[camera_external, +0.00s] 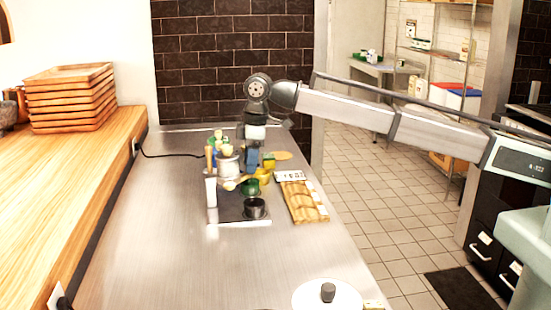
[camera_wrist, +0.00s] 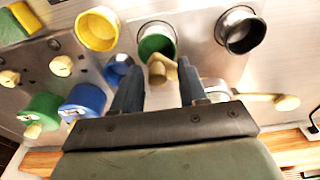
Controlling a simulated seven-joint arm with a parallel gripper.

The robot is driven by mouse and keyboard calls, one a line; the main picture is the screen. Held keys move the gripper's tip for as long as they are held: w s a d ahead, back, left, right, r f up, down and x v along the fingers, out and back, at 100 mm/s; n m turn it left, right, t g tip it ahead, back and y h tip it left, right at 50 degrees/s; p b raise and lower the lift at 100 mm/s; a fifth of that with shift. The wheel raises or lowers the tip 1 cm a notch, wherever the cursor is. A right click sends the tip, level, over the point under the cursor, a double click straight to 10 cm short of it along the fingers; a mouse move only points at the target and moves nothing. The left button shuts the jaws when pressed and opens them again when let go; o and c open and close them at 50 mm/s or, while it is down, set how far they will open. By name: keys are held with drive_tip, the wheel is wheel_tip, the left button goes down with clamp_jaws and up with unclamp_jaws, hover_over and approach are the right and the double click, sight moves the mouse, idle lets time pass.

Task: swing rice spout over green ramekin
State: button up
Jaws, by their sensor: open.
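The green ramekin (camera_wrist: 156,40) lies just beyond my fingertips in the wrist view, between the yellow and black ramekins. In the external view the green ramekin (camera_external: 250,187) stands close to my gripper's lower end. A beige spout-like piece (camera_wrist: 158,73) shows between my fingers, its rounded end overlapping the green ramekin's near rim in the picture. I cannot tell for sure that it is the rice spout, or whether it touches a finger. My gripper (camera_wrist: 158,68) is open, fingers either side of this piece. In the external view my gripper (camera_external: 252,164) points down among the containers.
A yellow ramekin (camera_wrist: 97,28) and a black ramekin (camera_wrist: 240,30) flank the green one. Lidded green (camera_wrist: 40,112) and blue (camera_wrist: 84,100) containers stand at the left. A bamboo-coloured rack (camera_external: 303,202) lies to the right. The counter's front (camera_external: 215,265) is mostly clear.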

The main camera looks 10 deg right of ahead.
drive_tip(key=shift+r, duration=3)
